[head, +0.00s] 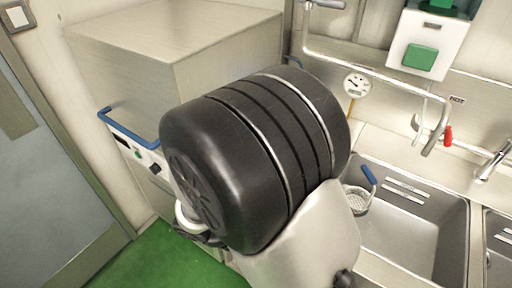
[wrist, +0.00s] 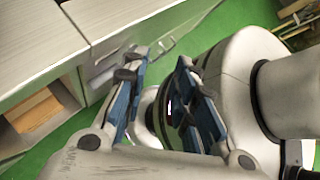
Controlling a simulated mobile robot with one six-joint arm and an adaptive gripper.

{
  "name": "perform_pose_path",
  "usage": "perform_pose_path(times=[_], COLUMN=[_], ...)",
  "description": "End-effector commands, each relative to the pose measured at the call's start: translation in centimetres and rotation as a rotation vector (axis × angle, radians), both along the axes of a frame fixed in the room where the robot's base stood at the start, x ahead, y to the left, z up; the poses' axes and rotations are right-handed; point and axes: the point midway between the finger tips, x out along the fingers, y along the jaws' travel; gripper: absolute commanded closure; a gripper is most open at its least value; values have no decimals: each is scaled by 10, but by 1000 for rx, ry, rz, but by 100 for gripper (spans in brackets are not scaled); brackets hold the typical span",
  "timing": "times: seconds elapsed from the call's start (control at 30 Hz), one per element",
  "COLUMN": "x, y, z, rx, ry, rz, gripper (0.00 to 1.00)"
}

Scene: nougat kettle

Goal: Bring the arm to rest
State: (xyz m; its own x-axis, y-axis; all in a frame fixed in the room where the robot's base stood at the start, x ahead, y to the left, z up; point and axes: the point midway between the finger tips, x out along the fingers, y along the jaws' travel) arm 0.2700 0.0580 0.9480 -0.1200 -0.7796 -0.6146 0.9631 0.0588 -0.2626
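My gripper (wrist: 157,63) shows in the wrist view with two blue-padded fingers spread apart. It is open, and nothing is held between the fingers. Green floor and a white rounded body with a dark band, which looks like part of my own robot, show behind the gap. In the head view a large black ribbed cylinder and a pale link, apparently my own arm, fill the middle. They hide part of what is behind them, and I cannot make out the fingers there.
In the head view a steel cabinet (head: 175,45) with a blue handle (head: 128,127) stands behind the arm. A steel sink (head: 440,225) and a blue-handled strainer (head: 356,200) are right. A door (head: 50,160) is left. A counter (wrist: 50,50) lies left in the wrist view.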

Motion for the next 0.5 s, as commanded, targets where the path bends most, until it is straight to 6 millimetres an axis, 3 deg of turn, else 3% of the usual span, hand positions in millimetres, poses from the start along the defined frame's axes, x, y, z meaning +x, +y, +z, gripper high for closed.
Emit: perform_pose_path(times=[0.1,0.5], x=[-2,-16], y=[-12,-41], z=[29,110], rx=[146,558], ry=[-169,-729], rz=[-233,-990], gripper=[74,74])
